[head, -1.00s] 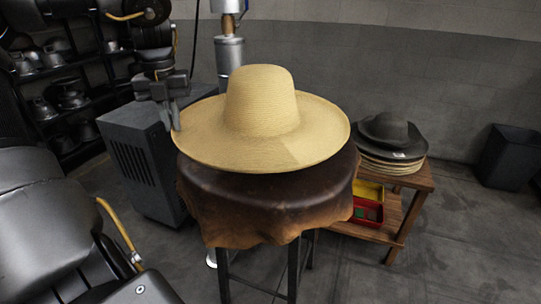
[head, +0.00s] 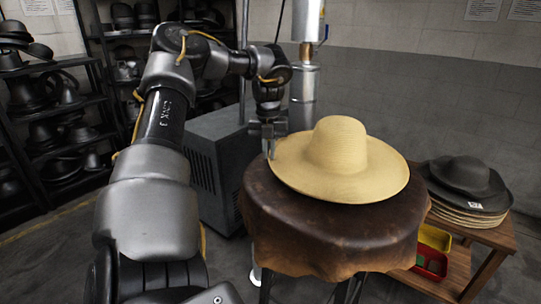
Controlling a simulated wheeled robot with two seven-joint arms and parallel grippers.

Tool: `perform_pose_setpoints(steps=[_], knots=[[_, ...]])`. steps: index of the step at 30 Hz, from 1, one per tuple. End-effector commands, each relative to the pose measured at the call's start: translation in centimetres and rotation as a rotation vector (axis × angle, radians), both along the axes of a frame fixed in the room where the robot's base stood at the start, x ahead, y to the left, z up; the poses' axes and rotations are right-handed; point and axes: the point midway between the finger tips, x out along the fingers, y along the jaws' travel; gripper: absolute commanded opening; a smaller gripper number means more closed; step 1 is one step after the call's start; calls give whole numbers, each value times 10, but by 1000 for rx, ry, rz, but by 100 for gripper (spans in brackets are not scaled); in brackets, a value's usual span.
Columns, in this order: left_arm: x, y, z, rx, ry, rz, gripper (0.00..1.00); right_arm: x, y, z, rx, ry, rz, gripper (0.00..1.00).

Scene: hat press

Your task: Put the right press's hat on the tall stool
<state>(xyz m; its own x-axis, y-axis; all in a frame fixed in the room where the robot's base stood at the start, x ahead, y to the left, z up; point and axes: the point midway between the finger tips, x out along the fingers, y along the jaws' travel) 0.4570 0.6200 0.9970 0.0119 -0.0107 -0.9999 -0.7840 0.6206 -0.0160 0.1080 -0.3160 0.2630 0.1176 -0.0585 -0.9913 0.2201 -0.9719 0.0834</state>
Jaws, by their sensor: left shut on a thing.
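A straw-coloured wide-brimmed hat (head: 341,160) is over the tall stool (head: 330,235), which has a dark brown leather-covered top and dark legs. My left gripper (head: 270,148) is shut on the left edge of the hat's brim. The hat sits upright, crown up, and its brim is on or just above the stool top; I cannot tell exactly which. My right gripper is not in view.
A low wooden table (head: 492,238) at the right holds a stack of hats (head: 465,190) and red and yellow trays (head: 430,262) below. A grey cabinet (head: 215,165) stands behind the stool. Shelves (head: 50,130) of dark hat forms line the left wall.

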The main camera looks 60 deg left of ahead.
Motion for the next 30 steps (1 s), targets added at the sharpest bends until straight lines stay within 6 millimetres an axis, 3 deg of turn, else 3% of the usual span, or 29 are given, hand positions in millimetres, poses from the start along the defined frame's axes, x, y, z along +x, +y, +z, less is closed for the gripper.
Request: perform_pose_setpoints(steps=[8,15,27,28,30], knots=[[5,3,-8,0,2,0,0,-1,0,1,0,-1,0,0],[5,3,-38,-1,1,-1,0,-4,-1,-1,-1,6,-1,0],[5,3,-41,0,0,-1,0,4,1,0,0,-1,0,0],[5,3,-41,0,0,-1,10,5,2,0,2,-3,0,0],[5,3,-41,0,0,-1,19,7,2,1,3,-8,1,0]])
